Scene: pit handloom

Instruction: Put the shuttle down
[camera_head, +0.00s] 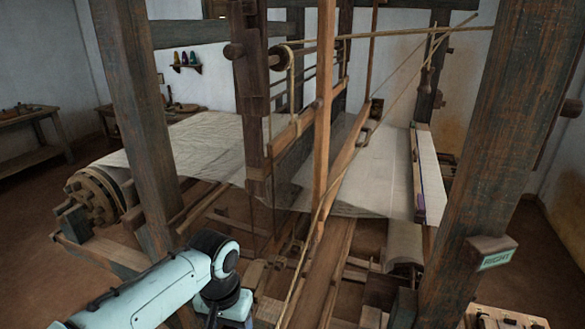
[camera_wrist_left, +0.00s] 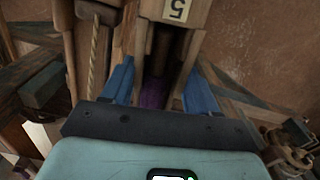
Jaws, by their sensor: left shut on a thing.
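In the left wrist view, my left gripper (camera_wrist_left: 158,88) has its two blue fingers on either side of the wooden shuttle (camera_wrist_left: 190,65). The shuttle has pale wooden sides, a dark hollow with purple yarn (camera_wrist_left: 153,94) in it, and a plate marked 5 at the top edge of the picture. The gripper is shut on it, and the shuttle's far end is cut off. In the head view, my left arm comes in from the lower left; its fingers and the shuttle are not visible there. My right gripper is in neither view.
The loom's thick posts (camera_head: 146,130) and (camera_head: 500,150) stand on both sides, with slanting poles between. White warp cloth (camera_head: 205,145) stretches across the loom. A wooden block marked RIGHT (camera_head: 491,250) sits on the right post. A side bench (camera_head: 30,118) stands far left.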

